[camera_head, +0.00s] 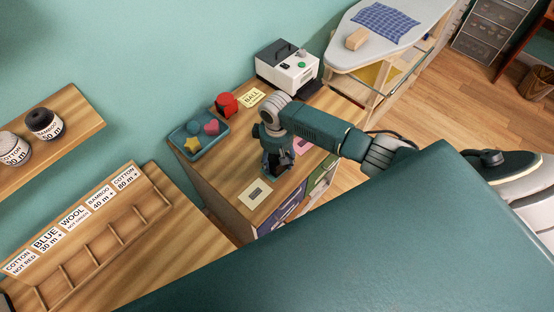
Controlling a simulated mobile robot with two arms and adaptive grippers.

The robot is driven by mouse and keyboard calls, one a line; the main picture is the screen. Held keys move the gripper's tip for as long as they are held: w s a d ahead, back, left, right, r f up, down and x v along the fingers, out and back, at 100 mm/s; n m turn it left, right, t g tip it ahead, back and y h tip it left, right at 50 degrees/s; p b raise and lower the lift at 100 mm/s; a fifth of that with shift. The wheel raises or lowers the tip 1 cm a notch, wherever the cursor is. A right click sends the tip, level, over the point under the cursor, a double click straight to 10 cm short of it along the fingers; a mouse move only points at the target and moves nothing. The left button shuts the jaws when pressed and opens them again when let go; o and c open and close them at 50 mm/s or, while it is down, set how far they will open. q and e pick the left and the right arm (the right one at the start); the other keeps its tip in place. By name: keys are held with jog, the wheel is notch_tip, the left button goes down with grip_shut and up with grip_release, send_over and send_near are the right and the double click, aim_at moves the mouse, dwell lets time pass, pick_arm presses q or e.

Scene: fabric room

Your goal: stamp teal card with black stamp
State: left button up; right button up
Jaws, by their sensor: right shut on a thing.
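My right gripper (276,164) is over the wooden cabinet top, pointing down, and is shut on a dark thing that looks like the black stamp. The fingers mostly hide it, and I cannot tell whether it touches the surface below. A cream card (255,193) with a dark mark lies just in front and left of the gripper. A pink card (303,146) lies to its right, partly behind my arm. I cannot make out a teal card; the area under the gripper is hidden. My left gripper is not in view.
A teal tray (207,150) with colored shapes, a red round object (227,104) and a yellow "BALL" card (252,97) stand on the cabinet top (232,176). A white machine (288,66) is at the back. A wooden sorting rack (113,240) is at left.

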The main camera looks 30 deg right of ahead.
jog(key=shift+s+p, duration=0.1)
jog(key=shift+p, duration=0.25)
dwell(0.5)
dwell(0.8)
jog(key=shift+r, duration=3)
